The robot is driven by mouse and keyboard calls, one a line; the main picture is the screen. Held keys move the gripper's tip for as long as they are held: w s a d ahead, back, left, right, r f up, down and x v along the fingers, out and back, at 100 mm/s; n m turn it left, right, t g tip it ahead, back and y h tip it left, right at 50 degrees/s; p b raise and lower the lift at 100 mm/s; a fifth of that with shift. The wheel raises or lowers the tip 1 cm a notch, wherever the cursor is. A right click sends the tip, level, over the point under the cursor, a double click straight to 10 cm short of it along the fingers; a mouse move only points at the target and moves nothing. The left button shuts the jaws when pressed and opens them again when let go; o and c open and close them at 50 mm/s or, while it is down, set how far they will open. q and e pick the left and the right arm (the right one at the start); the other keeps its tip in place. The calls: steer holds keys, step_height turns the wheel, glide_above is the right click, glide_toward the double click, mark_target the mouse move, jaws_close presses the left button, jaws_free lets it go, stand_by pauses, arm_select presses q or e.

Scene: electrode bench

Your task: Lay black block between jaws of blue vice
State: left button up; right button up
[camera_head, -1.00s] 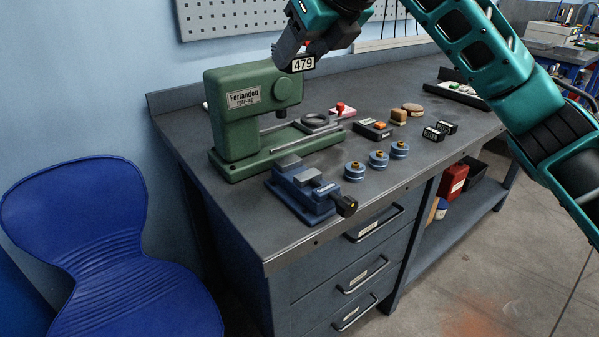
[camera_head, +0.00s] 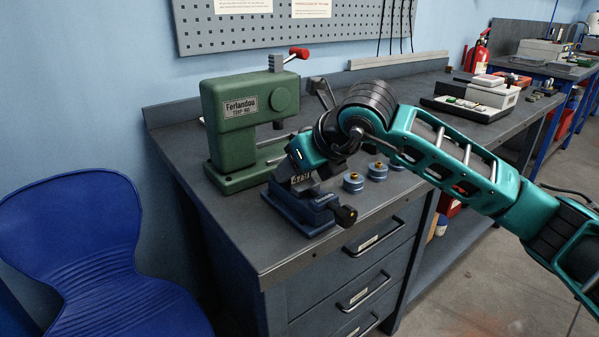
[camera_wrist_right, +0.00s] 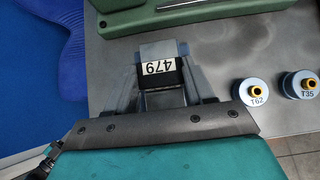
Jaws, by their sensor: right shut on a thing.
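The black block with a white 479 label (camera_head: 299,179) is held in my right gripper (camera_head: 303,176) over the blue vice (camera_head: 302,212). In the right wrist view the block (camera_wrist_right: 158,73) shows its label and lies over the jaw area of the vice (camera_wrist_right: 162,48). My right gripper is shut on the block, its fingers reaching down beside the vice. The arm hides much of the vice's top, so I cannot tell whether the block rests between the jaws or is just above them. My left gripper is in neither view.
A green press (camera_head: 240,125) with a red-tipped lever stands right behind the vice. Several blue round pieces, among them one labelled T62 (camera_wrist_right: 252,93) and one labelled T35 (camera_wrist_right: 299,85), stand to the right. The bench front edge is close.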

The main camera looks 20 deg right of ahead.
steer(key=shift+f, duration=0.35)
steer(key=o, duration=0.8)
steer(key=shift+f, duration=0.2)
steer(key=o, duration=0.5)
steer(key=shift+c, duration=0.2)
steer(key=shift+r, duration=0.1)
steer(key=shift+r, duration=0.2)
steer(key=p+v, duration=0.1)
steer(key=v, duration=1)
steer(key=shift+s+d+r, duration=0.15)
steer(key=shift+s+r, duration=0.05)
steer(key=shift+s, duration=0.15)
